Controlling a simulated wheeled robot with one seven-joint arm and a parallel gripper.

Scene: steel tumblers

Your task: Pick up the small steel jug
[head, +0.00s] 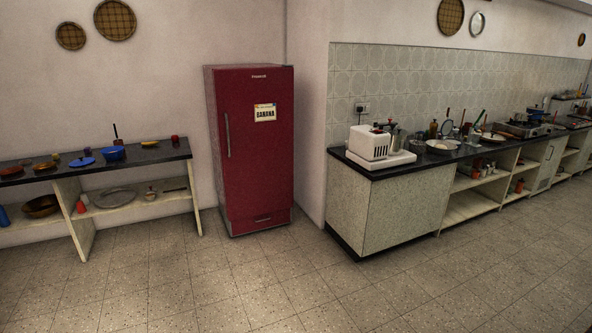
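A small steel-coloured vessel (393,137) stands on the right counter, just behind and right of the white toaster. It looks like a jug, but it is too small in the head view for me to be sure. The toaster hides part of it. The right counter (372,171) has a dark top and pale speckled side. My gripper is not in view.
A white toaster (369,143) sits at the counter's near end, with bowls and utensils beyond. A red fridge (252,155) stands in the corner. A left table (150,154) holds blue pots and pans. The tiled floor (270,285) in front is clear.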

